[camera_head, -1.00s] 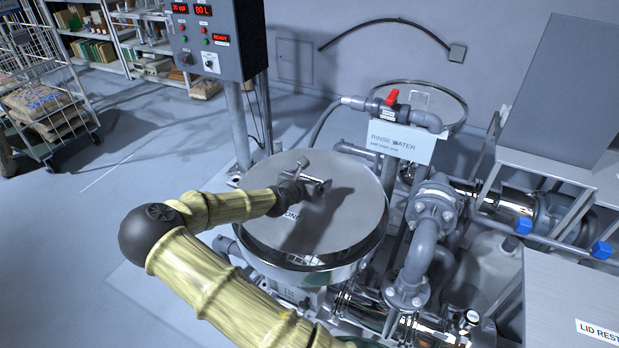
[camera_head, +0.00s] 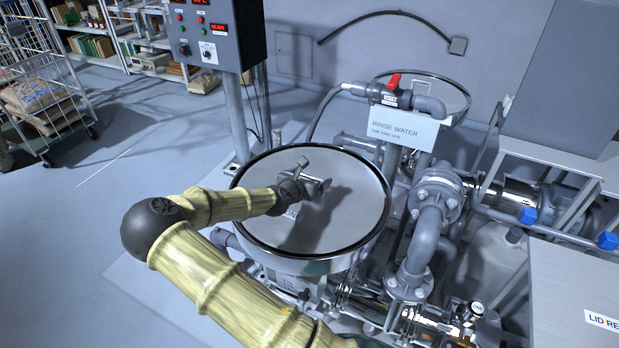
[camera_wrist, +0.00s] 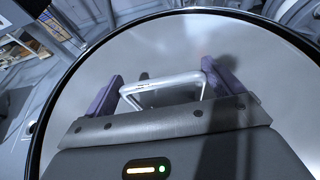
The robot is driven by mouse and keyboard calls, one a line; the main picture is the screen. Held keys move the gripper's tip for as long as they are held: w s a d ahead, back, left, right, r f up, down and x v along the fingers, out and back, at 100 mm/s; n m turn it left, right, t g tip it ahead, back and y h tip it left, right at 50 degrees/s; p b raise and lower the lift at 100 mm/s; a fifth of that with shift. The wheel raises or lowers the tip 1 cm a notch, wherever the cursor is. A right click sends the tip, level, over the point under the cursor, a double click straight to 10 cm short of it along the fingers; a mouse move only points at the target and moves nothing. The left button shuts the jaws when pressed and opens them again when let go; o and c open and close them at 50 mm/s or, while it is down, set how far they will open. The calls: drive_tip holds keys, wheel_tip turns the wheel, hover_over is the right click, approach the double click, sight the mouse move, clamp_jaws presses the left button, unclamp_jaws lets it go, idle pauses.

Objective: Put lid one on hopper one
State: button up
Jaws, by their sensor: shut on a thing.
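Lid one (camera_head: 345,205), a round brushed-metal disc with a partly hidden label, lies level over the mouth of hopper one (camera_head: 325,262), the round steel vessel. A dark ring shows around the lid's edge, which looks flush with the hopper rim. Whether it fully touches all round I cannot tell. My gripper (camera_head: 312,184) is above the lid, shut on its handle. In the wrist view, the metal bar handle (camera_wrist: 165,86) stands between the two purple fingers of my gripper (camera_wrist: 164,82), with the lid (camera_wrist: 200,40) filling the view behind.
Grey valves and pipes (camera_head: 430,230) stand close on the right of the hopper. A rinse water sign (camera_head: 402,130) and red-handled valve are behind it. The control box (camera_head: 212,35) stands on a post behind left. A lid rest table (camera_head: 575,285) is at front right.

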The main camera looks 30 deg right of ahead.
drive_tip(key=shift+f, duration=0.45)
idle(0.4)
drive_tip(key=o, duration=1.7)
drive_tip(key=shift+o, duration=0.2)
drive_tip(key=shift+f, duration=0.1)
drive_tip(key=b+v, duration=0.1)
drive_tip(key=v, duration=1.6)
drive_tip(key=shift+s+a+b, duration=0.15)
drive_tip(key=shift+s+b, duration=0.05)
drive_tip(key=shift+b, duration=0.15)
